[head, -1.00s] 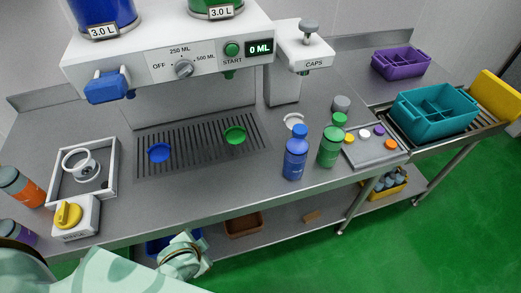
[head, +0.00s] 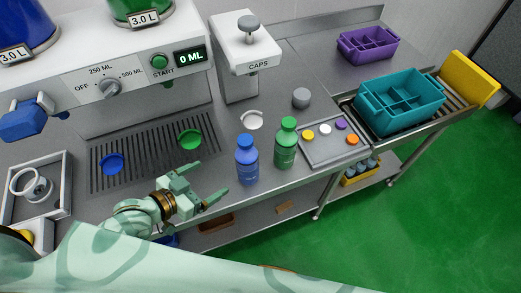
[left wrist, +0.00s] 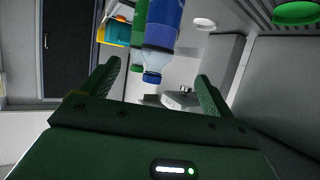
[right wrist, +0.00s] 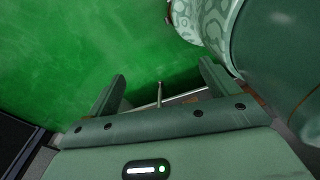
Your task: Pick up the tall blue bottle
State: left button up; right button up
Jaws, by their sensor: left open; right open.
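The tall blue bottle (head: 247,162) stands upright on the steel counter, just left of a green bottle (head: 285,145). My left gripper (head: 209,182) is open and empty, left of the blue bottle and apart from it. In the left wrist view, the blue bottle (left wrist: 162,28) appears upside down beyond the open fingers (left wrist: 156,74), its cap showing between them, with the green bottle (left wrist: 139,20) beside it. My right gripper (right wrist: 163,76) is open and empty over the green floor in the right wrist view; the head view does not show it.
A tray of coloured caps (head: 335,145) lies right of the bottles. The dispenser (head: 120,75) stands at the back left, above a drip grate (head: 150,175). Teal (head: 370,110) and purple (head: 365,45) crates are farther right.

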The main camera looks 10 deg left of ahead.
aim_at(238, 162)
pick_arm(q)
jog(key=b+x, duration=0.1)
jog(key=x, duration=0.5)
jog(key=shift+w, duration=0.3)
jog(key=x, duration=0.4)
jog(key=shift+d, duration=0.1)
jog(key=shift+w+d, duration=0.1)
jog(key=b+x, duration=0.1)
jog(key=x, duration=0.4)
pick_arm(e)
jog(key=s+f, duration=0.1)
jog(key=s+a+f, duration=0.1)
jog(key=shift+s+a+f, duration=0.15)
jog(key=shift+s+a, duration=0.05)
jog(key=shift+s, duration=0.1)
pick_arm(q)
jog(key=shift+c, duration=0.2)
jog(key=shift+r, duration=0.1)
jog(key=c, duration=1.4)
pick_arm(e)
jog(key=shift+s, duration=0.1)
pick_arm(q)
jog(key=shift+c, duration=0.2)
